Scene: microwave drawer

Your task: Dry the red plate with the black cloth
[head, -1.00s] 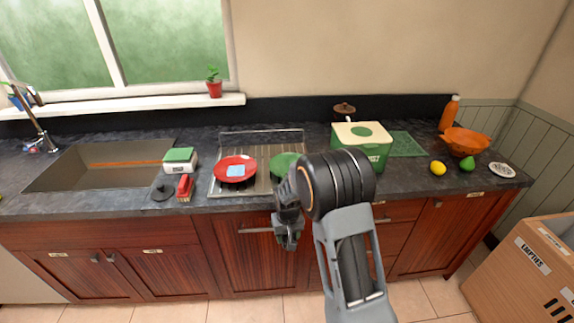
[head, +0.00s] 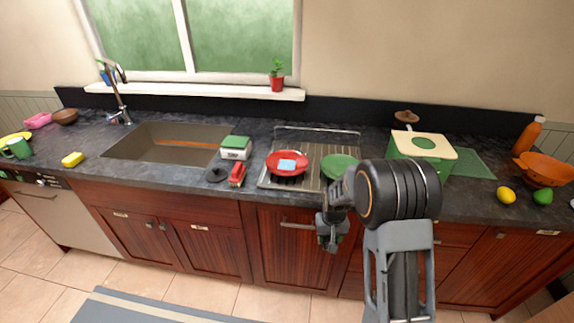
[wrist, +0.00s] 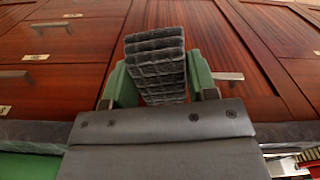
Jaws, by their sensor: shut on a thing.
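The red plate (head: 273,162) lies on the metal draining rack (head: 268,182) on the counter, left of a green plate (head: 338,163). A light blue patch (head: 287,166) shows on its middle; I cannot tell what it is. My gripper (head: 332,238) hangs in front of the cabinets, below the counter edge and right of the red plate. In the wrist view, its green-padded fingers are shut on a dark grey, ribbed, folded thing, which looks like the black cloth (wrist: 158,65). In the head view the cloth is hard to make out against the gripper.
Left of the rack are a red stapler-like thing (head: 237,175), a black disc (head: 216,174), a green-topped scale (head: 236,148) and the sink (head: 150,145). A green box (head: 405,150) with a cream lid stands to the right. A mat (head: 130,308) lies on the floor.

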